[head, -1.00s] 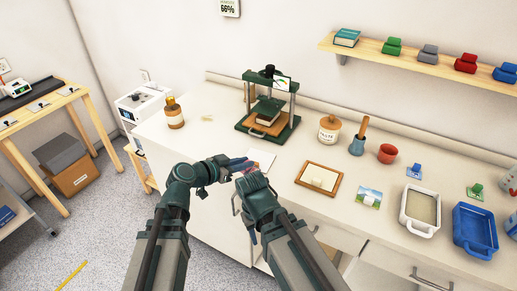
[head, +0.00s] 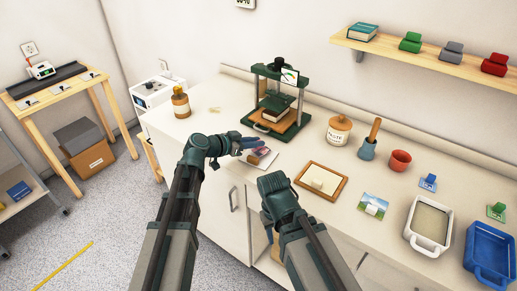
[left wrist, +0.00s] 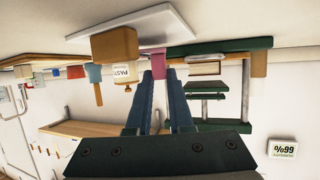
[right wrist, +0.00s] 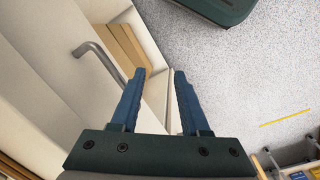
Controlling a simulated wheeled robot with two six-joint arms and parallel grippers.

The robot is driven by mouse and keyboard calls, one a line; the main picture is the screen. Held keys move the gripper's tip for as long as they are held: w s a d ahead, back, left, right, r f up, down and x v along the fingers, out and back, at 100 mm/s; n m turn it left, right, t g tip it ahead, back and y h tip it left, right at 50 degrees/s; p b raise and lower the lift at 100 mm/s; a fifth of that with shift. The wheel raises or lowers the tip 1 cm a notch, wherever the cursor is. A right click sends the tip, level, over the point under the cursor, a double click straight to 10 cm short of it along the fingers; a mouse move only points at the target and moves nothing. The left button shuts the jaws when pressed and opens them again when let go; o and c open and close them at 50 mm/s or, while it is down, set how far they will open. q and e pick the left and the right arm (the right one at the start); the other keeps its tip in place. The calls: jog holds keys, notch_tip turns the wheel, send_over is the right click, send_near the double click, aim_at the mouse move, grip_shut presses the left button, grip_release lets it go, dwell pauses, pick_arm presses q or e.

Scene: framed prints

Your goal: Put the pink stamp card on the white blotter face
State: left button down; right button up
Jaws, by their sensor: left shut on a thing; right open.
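My left gripper (head: 247,143) is shut on the pink grip (left wrist: 158,62) of the pink stamp card (left wrist: 180,50). In the head view it is at the near edge of the counter, beside and partly over the white blotter (head: 250,161). The blotter also shows in the left wrist view as a white slab (left wrist: 165,22), with a tan block (left wrist: 113,44) against it. I cannot tell whether the card touches the blotter. My right gripper (right wrist: 160,72) is open and empty, low in front of the cabinets; its fingers are mostly hidden in the head view.
A green press (head: 277,105) stands behind the blotter. A framed board (head: 321,182), a landscape card (head: 374,206), a paste pot (head: 338,134), a red cup (head: 400,161) and trays (head: 430,226) lie to the right. A cabinet handle (right wrist: 97,60) is near my right gripper.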

pick_arm(q)
jog(key=shift+f, duration=0.6)
jog(key=shift+r, duration=0.15)
pick_arm(e)
jog(key=shift+d+f, duration=0.25)
jog(key=shift+f, duration=0.2)
pick_arm(q)
jog(key=c, duration=0.8)
grip_release()
pick_arm(e)
jog(key=shift+f, duration=0.15)
